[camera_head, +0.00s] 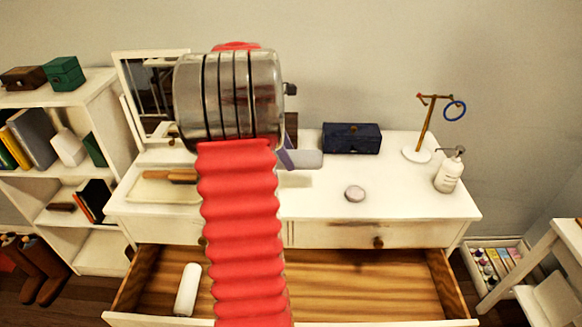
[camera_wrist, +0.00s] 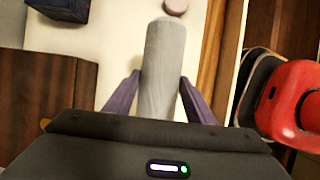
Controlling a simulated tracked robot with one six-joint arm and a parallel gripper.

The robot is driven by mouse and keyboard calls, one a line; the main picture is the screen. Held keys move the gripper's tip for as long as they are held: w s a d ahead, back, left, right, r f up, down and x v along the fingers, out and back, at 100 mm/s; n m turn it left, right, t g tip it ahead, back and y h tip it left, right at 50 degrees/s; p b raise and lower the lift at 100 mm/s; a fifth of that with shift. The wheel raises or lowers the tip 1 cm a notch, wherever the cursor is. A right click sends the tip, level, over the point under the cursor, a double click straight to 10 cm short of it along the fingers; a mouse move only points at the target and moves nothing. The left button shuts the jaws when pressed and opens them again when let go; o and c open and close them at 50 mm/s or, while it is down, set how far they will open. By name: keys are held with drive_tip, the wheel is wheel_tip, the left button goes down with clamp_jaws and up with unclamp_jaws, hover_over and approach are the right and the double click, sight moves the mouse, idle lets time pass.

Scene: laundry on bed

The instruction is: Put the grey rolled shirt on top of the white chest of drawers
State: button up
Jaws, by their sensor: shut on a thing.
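My gripper (camera_wrist: 160,80) is shut on the grey rolled shirt (camera_wrist: 162,55), with one purple finger on each side of it. In the head view the shirt's end (camera_head: 308,159) shows just right of my arm, with the rest hidden behind the arm. The shirt is over the top of the white chest of drawers (camera_head: 420,200), between the dark blue box and the round grey tin. A faint shadow lies below it; I cannot tell whether it touches the top.
The blue box (camera_head: 351,138), tin (camera_head: 354,194), pump bottle (camera_head: 449,172) and jewellery stand (camera_head: 416,155) are on the top. A tray (camera_head: 150,190) and mirror (camera_head: 153,95) are at left. The open drawer (camera_head: 380,285) holds a white roll (camera_head: 187,290). The front right top is clear.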

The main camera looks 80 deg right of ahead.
drive_tip(key=shift+s+f, duration=0.1)
drive_tip(key=shift+s+f, duration=0.1)
drive_tip(key=shift+f, duration=2.95)
drive_tip(key=shift+f, duration=1.85)
drive_tip(key=o, duration=1.3)
drive_tip(key=shift+f, duration=0.1)
drive_tip(key=shift+c, duration=0.2)
